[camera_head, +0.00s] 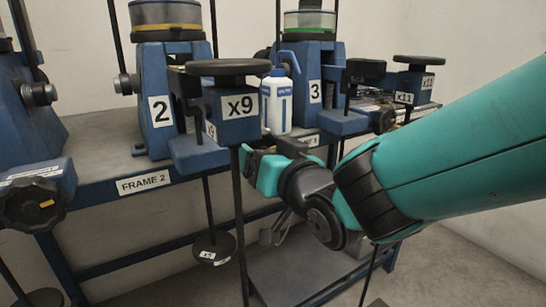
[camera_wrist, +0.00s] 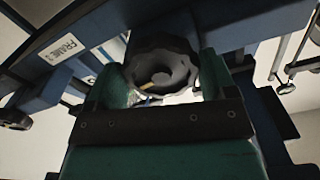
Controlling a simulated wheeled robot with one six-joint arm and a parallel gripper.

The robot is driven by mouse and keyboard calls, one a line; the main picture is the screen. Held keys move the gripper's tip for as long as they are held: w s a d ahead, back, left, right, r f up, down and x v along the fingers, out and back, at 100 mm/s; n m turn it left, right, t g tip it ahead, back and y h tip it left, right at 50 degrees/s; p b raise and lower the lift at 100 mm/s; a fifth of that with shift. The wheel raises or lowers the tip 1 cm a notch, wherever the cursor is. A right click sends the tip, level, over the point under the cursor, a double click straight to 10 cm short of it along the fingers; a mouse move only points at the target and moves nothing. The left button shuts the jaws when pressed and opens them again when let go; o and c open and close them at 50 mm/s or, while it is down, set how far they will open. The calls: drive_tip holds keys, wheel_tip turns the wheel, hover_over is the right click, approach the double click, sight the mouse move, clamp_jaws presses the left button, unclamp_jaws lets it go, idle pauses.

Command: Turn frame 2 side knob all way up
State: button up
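Frame 2 carries a white "2" plate (camera_head: 161,112) and a "FRAME 2" label (camera_head: 143,184) on the shelf edge. In the wrist view a black, scalloped round knob (camera_wrist: 160,66) with a small yellow mark low on its face sits between my teal fingers. My gripper (camera_head: 262,170) is at the right front of frame 2, below the x9 block. In the wrist view my gripper (camera_wrist: 163,85) has one finger on each side of the knob, with no clear gap. Whether they press on it cannot be told. In the head view the knob is hidden.
The x9 block (camera_head: 240,106) with its black disc stands just above my gripper. A white bottle (camera_head: 277,104) stands behind it. Frame 3 (camera_head: 315,92) is to the right. Another black knob with a yellow mark (camera_head: 35,203) is at the left. A hanging weight (camera_head: 213,248) is below.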

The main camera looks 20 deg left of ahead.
drive_tip(key=o, duration=0.3)
drive_tip(key=shift+b+v, duration=2.45)
drive_tip(key=shift+v, duration=6.3)
